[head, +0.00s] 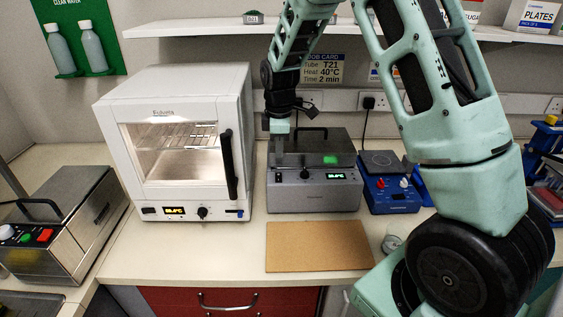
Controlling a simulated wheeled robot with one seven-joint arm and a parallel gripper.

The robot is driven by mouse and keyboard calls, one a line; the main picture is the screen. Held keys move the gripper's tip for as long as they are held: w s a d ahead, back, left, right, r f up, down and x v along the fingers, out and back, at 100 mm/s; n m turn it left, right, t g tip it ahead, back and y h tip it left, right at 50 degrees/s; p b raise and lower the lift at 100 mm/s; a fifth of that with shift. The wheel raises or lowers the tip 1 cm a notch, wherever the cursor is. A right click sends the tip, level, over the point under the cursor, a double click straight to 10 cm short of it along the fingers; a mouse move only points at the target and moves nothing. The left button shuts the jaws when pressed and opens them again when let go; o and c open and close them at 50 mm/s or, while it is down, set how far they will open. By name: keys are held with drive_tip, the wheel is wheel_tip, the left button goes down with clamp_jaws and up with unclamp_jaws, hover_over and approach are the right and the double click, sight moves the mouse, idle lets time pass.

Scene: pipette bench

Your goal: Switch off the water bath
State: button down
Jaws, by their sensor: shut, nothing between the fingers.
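The water bath (315,196) is a grey box with a dark lid and a black handle, at the centre of the bench. Its front panel has a dark switch (278,177) at the left, a black knob (305,175) and a lit green display (336,176). A green glow shows above the display. My gripper (279,160) points down at the left part of the bath's front, just above the switch. Its fingers are shut and hold nothing. I cannot tell whether the fingertips touch the bath or the switch, or which way the switch is set.
A white oven (177,190) with a lit display stands close on the left. A blue hotplate stirrer (390,190) stands on the right. A brown mat (318,246) lies in front on clear bench. A steel box (62,228) with buttons is at far left. A shelf (210,28) runs above.

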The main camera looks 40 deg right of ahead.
wheel_tip(320, 180, up, 7)
drive_tip(key=b, duration=0.1)
drive_tip(key=shift+b, duration=0.3)
drive_tip(key=shift+w+d, duration=0.1)
drive_tip(key=shift+d, duration=0.1)
